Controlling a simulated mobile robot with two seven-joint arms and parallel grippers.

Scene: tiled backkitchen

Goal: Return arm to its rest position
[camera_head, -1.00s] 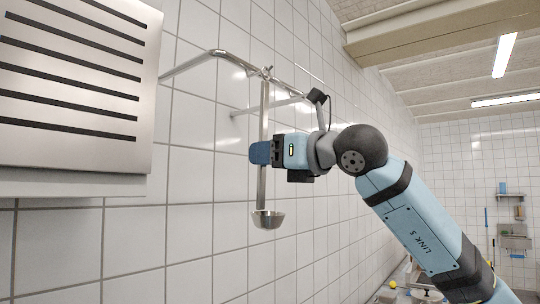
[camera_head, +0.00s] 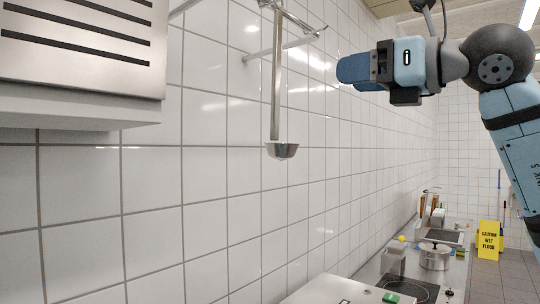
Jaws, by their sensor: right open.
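My right arm (camera_head: 497,75) comes in from the right side of the head view. My right gripper (camera_head: 355,72) is raised, points left, and is open and empty, apart from the ladle. A metal ladle (camera_head: 277,90) hangs upright from the wall rail (camera_head: 290,15), with its bowl (camera_head: 282,150) at the bottom. The ladle is to the left of the gripper with a gap of tiled wall between them. My left gripper is out of view.
A slotted metal hood (camera_head: 75,50) fills the upper left. Below right, a counter holds a pot (camera_head: 434,257), a hob (camera_head: 411,288) and a green item (camera_head: 391,297). A yellow wet-floor sign (camera_head: 488,240) stands farther back. The wall's middle is bare.

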